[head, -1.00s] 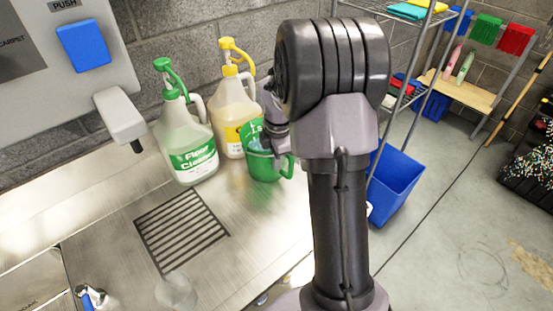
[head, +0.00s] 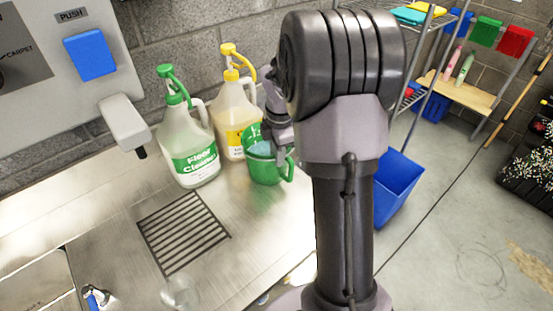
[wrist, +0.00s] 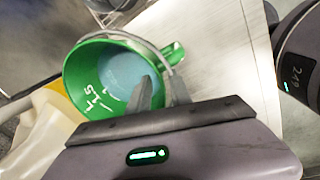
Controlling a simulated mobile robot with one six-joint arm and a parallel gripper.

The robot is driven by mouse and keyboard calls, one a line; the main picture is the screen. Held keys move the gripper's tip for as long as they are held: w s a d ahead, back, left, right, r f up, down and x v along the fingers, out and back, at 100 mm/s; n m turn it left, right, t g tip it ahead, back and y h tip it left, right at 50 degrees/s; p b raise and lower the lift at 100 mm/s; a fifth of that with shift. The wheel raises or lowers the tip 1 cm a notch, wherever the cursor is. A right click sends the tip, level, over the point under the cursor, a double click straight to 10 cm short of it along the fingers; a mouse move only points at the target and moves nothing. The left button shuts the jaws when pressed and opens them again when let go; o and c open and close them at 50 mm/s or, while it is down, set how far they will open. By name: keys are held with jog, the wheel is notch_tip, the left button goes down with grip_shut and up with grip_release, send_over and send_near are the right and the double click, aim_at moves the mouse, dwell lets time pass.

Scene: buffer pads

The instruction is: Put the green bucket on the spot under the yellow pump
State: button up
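The green bucket (head: 262,172) is at the front right of the yellow-pump jug, on or just above the steel counter; I cannot tell if it touches. It holds pale blue liquid. The yellow pump (head: 236,60) tops a jug with a yellow label (head: 235,135), just behind the bucket. My gripper (head: 277,150) is at the bucket's right side. In the wrist view, my gripper (wrist: 160,88) has one finger inside the bucket (wrist: 80,80) and one outside, close together on its rim near the handle. The spot under the pump is hidden.
A green-pump floor cleaner jug (head: 190,145) stands left of the yellow one. A drain grate (head: 184,233) and a clear cup (head: 180,292) are nearer on the counter (head: 260,235). A wall dispenser (head: 124,122) juts out at left. A blue bin (head: 398,185) is right.

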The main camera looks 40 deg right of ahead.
notch_tip(320, 180, up, 7)
jog(key=p, duration=0.2)
jog(key=s+a+r+m+t, duration=0.1)
jog(key=s+a+r+m, duration=0.3)
jog(key=a, duration=0.3)
jog(key=s+a+r+m+t, duration=0.1)
jog(key=s+a+r+m, duration=0.25)
jog(key=a+r, duration=0.25)
jog(key=s+a+m+t+y, duration=0.2)
jog(key=s+a+m, duration=1)
jog(key=s, duration=0.1)
jog(key=shift+s+r+t, duration=0.15)
jog(key=shift+r+t, duration=0.15)
notch_tip(320, 180, down, 3)
jog(key=b, duration=0.3)
